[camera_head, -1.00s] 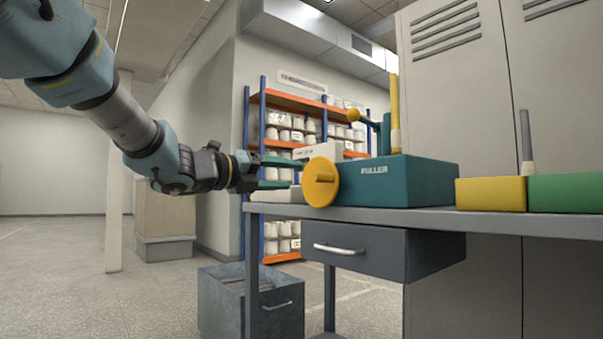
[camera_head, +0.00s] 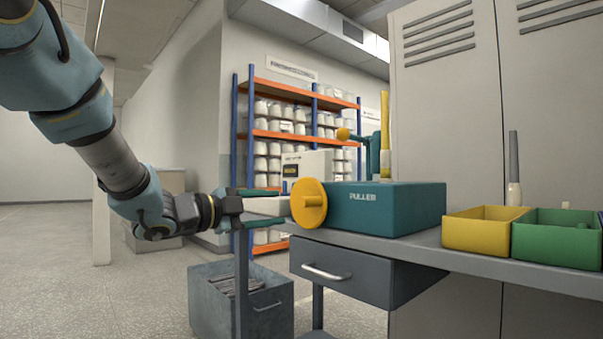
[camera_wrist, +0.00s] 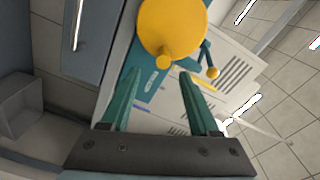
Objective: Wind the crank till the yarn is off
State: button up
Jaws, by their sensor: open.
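The teal puller box (camera_head: 385,208) stands on the bench, with a yellow crank disc (camera_head: 308,212) and stub handle on its left end. A tall yellow bobbin (camera_head: 385,110), apparently wound with yarn, stands upright behind the box, pale at its base. A teal arm with a yellow ball (camera_head: 343,134) is beside it. My gripper (camera_head: 282,207) is open, its teal fingers pointing at the disc from the left. In the wrist view, the crank handle (camera_wrist: 163,62) appears between the fingertips of my gripper (camera_wrist: 160,75); contact cannot be told.
A yellow bin (camera_head: 474,236) and a green bin (camera_head: 555,246) stand right of the puller on the grey bench (camera_head: 440,257). A drawer (camera_head: 340,277) hangs below. A grey crate (camera_head: 240,310) is on the floor. Shelves of white cones (camera_head: 290,128) stand behind.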

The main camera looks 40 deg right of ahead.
aim_at(297, 203)
jog(key=d+n+p, duration=0.3)
jog(key=n+p, duration=0.1)
jog(key=n, duration=0.3)
jog(key=d+n+p, duration=0.3)
jog(key=n+p, duration=0.2)
jog(key=n, duration=0.3)
jog(key=s+d+n+p, duration=0.1)
jog(key=d+n+p, duration=0.2)
jog(key=n+p, duration=0.2)
jog(key=shift+d+r+n+t, duration=0.1)
jog(key=shift+r+n+t, duration=0.1)
jog(key=shift+n, duration=0.5)
jog(key=shift+d+r+n+t, duration=0.1)
jog(key=shift+n+t, duration=0.1)
jog(key=shift+n, duration=0.5)
grip_shut()
